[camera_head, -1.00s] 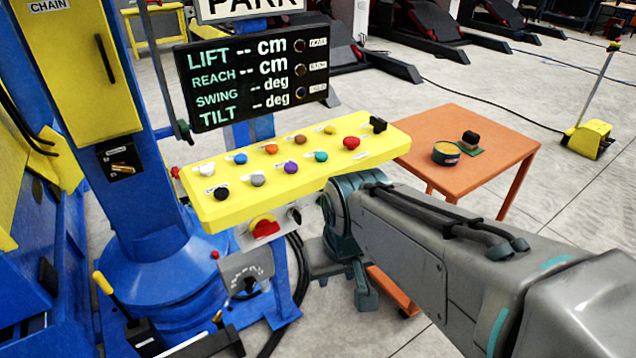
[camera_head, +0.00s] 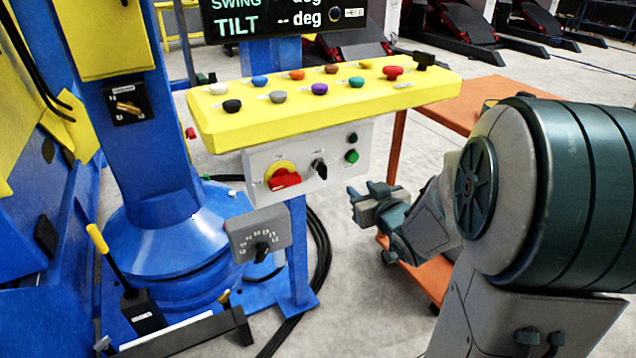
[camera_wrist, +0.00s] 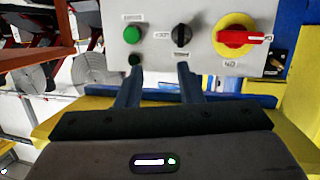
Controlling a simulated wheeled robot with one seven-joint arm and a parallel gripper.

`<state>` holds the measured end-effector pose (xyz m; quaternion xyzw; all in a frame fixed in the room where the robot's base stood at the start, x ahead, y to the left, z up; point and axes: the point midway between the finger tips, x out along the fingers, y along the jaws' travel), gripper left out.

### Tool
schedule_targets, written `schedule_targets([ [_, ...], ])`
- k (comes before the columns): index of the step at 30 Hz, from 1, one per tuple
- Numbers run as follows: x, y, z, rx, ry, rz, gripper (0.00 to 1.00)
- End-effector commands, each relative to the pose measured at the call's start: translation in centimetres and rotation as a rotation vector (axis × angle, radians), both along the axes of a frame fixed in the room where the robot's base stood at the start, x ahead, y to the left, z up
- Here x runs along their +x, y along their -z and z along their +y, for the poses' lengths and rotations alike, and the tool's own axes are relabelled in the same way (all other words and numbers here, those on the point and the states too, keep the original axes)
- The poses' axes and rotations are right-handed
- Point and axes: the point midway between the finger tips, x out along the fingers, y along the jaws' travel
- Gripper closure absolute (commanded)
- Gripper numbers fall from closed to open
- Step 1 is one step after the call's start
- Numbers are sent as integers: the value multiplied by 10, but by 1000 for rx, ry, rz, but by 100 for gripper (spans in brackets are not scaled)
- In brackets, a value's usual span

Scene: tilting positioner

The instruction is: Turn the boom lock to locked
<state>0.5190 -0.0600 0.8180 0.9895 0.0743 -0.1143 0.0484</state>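I cannot read a label naming the boom lock. A brass-coloured lever on a black plate (camera_head: 127,107) sits on the blue column, its small label unreadable. A grey box with a black selector knob (camera_head: 262,250) is on the stand below the control panel. The white switch panel (camera_head: 330,160) carries a red handle on a yellow disc (camera_head: 284,178), a small black selector (camera_head: 319,168) and a green button (camera_head: 351,156). My gripper (camera_head: 364,200) is right of that panel, apart from it. In the wrist view my gripper (camera_wrist: 159,72) is open and empty, fingers pointing toward the panel.
The yellow console (camera_head: 320,112) with several coloured knobs overhangs the switch panel. A yellow-handled lever (camera_head: 100,240) stands at lower left. Black cables (camera_head: 318,250) loop on the floor behind the stand. An orange table (camera_head: 470,95) stands behind my arm.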

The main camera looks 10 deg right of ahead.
Motion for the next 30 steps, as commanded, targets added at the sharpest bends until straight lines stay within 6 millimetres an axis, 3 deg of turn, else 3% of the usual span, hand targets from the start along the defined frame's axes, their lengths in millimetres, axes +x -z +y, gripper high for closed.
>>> schedule_targets([
  [1,2,23,1,24,-28,-38,66],
  [3,2,30,5,56,-73,-95,66],
  [14,6,36,15,134,-167,-212,66],
  [30,104,36,48,133,-166,-211,66],
])
